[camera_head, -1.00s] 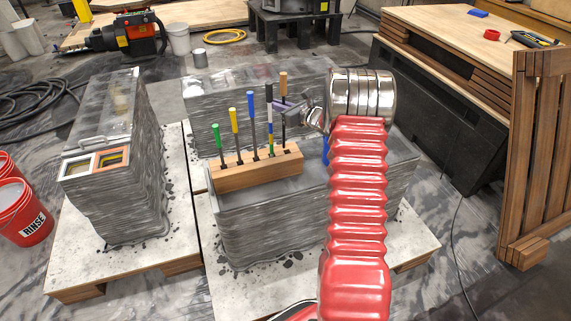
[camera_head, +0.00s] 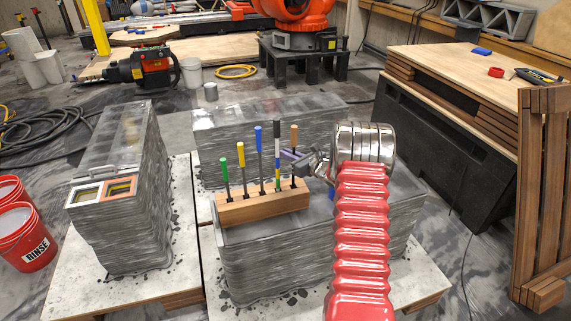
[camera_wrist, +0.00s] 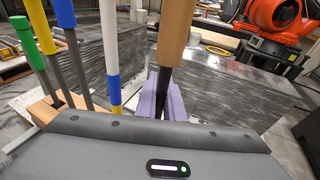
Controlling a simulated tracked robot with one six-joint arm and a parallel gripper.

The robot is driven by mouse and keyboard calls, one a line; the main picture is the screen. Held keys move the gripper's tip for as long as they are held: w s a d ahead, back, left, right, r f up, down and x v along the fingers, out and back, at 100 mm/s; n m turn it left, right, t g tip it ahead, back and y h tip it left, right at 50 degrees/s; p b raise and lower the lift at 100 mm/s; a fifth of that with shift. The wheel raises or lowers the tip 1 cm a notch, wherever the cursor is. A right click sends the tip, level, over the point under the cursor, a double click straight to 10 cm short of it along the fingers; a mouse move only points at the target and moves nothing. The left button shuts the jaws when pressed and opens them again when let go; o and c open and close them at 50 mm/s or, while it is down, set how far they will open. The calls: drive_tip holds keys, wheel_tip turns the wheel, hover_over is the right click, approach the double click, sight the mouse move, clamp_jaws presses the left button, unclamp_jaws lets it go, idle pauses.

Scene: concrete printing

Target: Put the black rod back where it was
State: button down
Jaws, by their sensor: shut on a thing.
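The black rod with a tan wooden handle (camera_head: 294,136) is upright at the right end of the wooden holder block (camera_head: 258,207). My gripper (camera_head: 299,159), with purple fingers, is shut on its black shaft just below the handle. The wrist view shows the tan handle (camera_wrist: 175,32) and the shaft between the purple fingers (camera_wrist: 167,95). The rod's lower end reaches the block's top at its right end. How deep it sits is too small to tell.
The block also holds a green-handled (camera_head: 225,170), a yellow-handled (camera_head: 241,155), a blue-handled (camera_head: 258,140) and a colour-banded rod (camera_head: 277,150), the last close to my gripper's left. The block stands on a grey layered concrete piece (camera_head: 280,258).

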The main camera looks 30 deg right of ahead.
drive_tip(key=shift+f, duration=1.8)
drive_tip(key=c, duration=1.9)
unclamp_jaws()
drive_tip(key=shift+f, duration=0.1)
drive_tip(key=shift+o, duration=0.2)
drive_tip(key=v, duration=1.2)
drive_tip(key=shift+a, duration=0.1)
